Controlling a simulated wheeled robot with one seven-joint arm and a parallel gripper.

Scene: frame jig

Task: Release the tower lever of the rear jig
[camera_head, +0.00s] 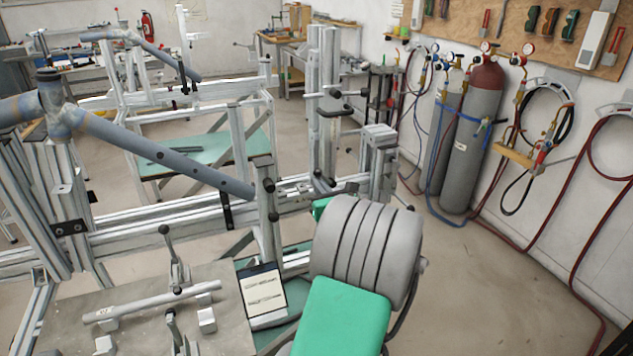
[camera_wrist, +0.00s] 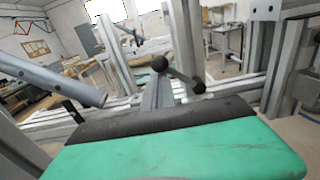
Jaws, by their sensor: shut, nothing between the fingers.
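A frame jig of silver rails (camera_head: 150,222) stands in front of me and holds a grey-blue tube (camera_head: 165,158). Its upright tower (camera_head: 327,70) carries black-knobbed levers (camera_head: 335,94). In the wrist view a lever (camera_wrist: 182,76) with black ball knobs lies just ahead of my gripper (camera_wrist: 158,82). The fingers are shut and empty, pointing toward the knob; whether they touch it I cannot tell. In the head view my own wrist hides the fingers. The tube's free end also shows in the wrist view (camera_wrist: 55,76), left of my gripper.
A second jig with a tube (camera_head: 150,50) stands farther back. A fixture plate (camera_head: 75,325) with a short tube lies front left, beside a clipboard (camera_head: 264,292). Gas cylinders (camera_head: 470,140) and hoses line the right wall. The floor (camera_head: 470,290) at right is clear.

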